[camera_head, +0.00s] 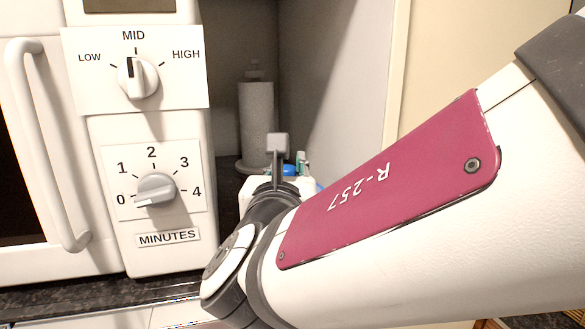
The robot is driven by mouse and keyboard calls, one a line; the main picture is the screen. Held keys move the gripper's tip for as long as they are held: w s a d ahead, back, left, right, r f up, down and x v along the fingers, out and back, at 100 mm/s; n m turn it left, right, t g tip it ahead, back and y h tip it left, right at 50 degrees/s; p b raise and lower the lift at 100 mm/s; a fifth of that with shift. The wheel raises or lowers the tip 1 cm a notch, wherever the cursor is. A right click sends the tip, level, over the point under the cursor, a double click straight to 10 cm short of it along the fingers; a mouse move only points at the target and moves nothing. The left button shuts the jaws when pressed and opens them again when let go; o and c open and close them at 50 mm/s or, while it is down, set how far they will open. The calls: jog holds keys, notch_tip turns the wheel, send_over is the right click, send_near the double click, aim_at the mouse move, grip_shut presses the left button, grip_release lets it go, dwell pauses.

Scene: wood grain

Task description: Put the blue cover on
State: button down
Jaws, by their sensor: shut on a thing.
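My gripper (277,168) is partly in view just past the end of my arm, in the middle of the picture. It is shut on what looks to be the blue cover (289,170), a small blue patch right beside it. The fingertips and their contact are hidden by the gripper's own body and my arm. A white object (254,185) stands around and behind the gripper, mostly hidden, with a small white and teal piece (302,162) at its right. I cannot tell whether the blue cover touches the white object.
A white microwave (160,235) with two dials fills the left side. A paper towel roll (257,120) on a holder stands at the back. A grey wall panel (340,90) closes off the right. The gap between is narrow. Dark counter (95,290) shows below the microwave.

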jog(key=shift+f, duration=0.35)
jog(key=c, duration=1.3)
grip_release()
notch_tip(320, 180, up, 10)
jog(key=shift+r, duration=0.1)
